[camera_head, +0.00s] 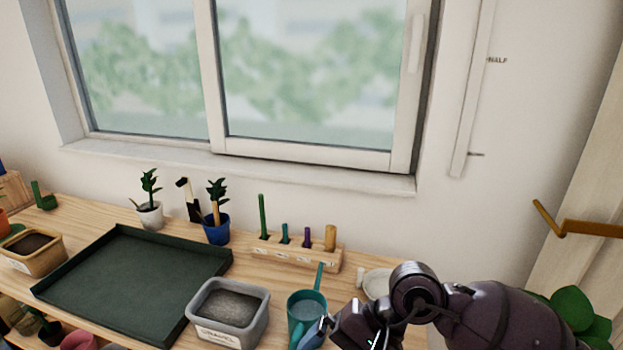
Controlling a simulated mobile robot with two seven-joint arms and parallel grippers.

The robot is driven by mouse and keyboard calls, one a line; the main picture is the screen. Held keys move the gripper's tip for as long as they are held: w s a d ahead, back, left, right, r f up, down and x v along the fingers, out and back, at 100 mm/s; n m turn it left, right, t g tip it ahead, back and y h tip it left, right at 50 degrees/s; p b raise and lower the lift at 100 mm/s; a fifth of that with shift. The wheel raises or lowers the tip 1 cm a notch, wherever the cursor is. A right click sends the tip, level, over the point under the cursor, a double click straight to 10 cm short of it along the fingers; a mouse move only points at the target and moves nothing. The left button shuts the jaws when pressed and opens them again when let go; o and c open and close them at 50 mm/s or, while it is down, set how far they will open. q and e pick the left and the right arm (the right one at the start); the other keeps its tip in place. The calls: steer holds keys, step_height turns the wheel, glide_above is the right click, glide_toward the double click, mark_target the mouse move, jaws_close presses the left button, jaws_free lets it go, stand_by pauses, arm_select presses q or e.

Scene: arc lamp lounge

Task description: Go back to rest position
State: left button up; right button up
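My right arm comes in from the lower right, and its gripper (322,330) is low over the wooden bench (262,268), beside a teal watering can (306,305). The gripper overlaps the can's right side in the picture; I cannot tell whether it touches it. The fingers are small and partly cut off by the lower edge, so their opening does not show. My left gripper is not in view.
A wooden rack (297,251) with several upright tools, a white-potted plant (150,214) and a blue pot (216,232) stand behind, below the window (300,90).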

steer(key=s+a+r+m+y, duration=0.3)
steer(key=a+r+m+y, duration=0.25)
steer(key=m+y, duration=0.2)
steer(key=w+d+r+m+t, duration=0.3)
steer(key=d+m+t, duration=0.2)
steer(key=m+t, duration=0.65)
steer(key=w+d+r+m+t, duration=0.35)
steer(key=m+t, duration=0.45)
steer(key=m, duration=0.6)
steer(key=d+f+m+h, duration=1.1)
steer(key=d+m+h, duration=0.4)
steer(key=m, duration=0.6)
steer(key=s+d+f+m+g+h, duration=0.1)
steer(key=s+d+f+m+g, duration=0.2)
steer(key=s+f+m+g, duration=0.65)
steer(key=s+d+f+m+g+h, duration=0.1)
steer(key=s+d+f+m+g, duration=0.35)
steer(key=s, duration=0.85)
steer(key=w+a+f+t+y, duration=0.1)
steer(key=w+a+f+t, duration=0.1)
steer(key=w+f+t, duration=0.5)
steer(key=shift+w+f+t, duration=0.3)
steer(key=shift+f+t, duration=0.25)
steer(key=shift+f, duration=0.95)
